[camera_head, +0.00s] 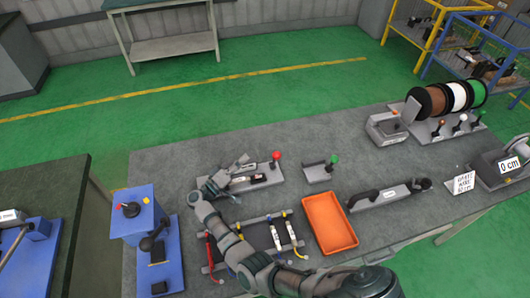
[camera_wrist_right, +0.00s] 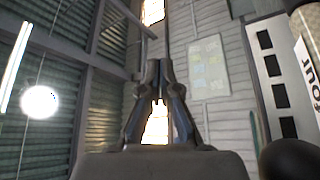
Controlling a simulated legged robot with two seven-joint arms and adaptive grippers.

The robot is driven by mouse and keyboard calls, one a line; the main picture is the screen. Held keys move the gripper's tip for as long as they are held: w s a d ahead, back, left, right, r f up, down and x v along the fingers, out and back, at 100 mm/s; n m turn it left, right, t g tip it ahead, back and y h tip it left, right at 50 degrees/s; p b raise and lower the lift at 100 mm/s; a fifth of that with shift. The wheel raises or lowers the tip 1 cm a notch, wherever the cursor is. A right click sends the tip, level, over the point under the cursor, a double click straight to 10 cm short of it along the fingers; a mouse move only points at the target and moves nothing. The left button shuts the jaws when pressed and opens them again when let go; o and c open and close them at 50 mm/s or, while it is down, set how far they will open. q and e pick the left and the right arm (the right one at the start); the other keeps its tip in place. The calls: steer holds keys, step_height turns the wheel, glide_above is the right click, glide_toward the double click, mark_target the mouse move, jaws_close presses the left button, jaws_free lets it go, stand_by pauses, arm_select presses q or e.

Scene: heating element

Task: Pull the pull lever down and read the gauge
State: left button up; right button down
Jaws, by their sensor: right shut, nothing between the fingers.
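My right gripper (camera_head: 242,160) is over the grey fixture with a red-knobbed lever (camera_head: 276,156), with its fingers to the left of the knob. In the right wrist view its fingers (camera_wrist_right: 157,92) are together and hold nothing. A green-knobbed lever (camera_head: 335,159) stands on a small grey base further right. Which of these is the pull lever cannot be told. A display reading "0 cm" (camera_head: 509,164) is on a grey device at the right table edge; I cannot tell whether it is the gauge. My left gripper is not in view.
An orange tray (camera_head: 328,246) and a long grey fixture (camera_head: 390,194) lie right of my right arm. A rack with coloured cables (camera_head: 287,231) is partly under the arm. A blue fixture (camera_head: 131,226) stands left. Spools (camera_head: 458,95) stand at the back right.

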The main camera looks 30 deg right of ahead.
steer(key=s+p+x, duration=0.1)
steer(key=p+x, duration=0.1)
steer(key=x, duration=0.9)
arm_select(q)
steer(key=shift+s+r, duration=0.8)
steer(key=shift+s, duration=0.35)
arm_select(e)
steer(key=s+f, duration=0.2)
steer(key=s, duration=0.1)
steer(key=shift+s+a, duration=0.1)
steer(key=shift+a, duration=0.15)
steer(key=shift+d, duration=0.1)
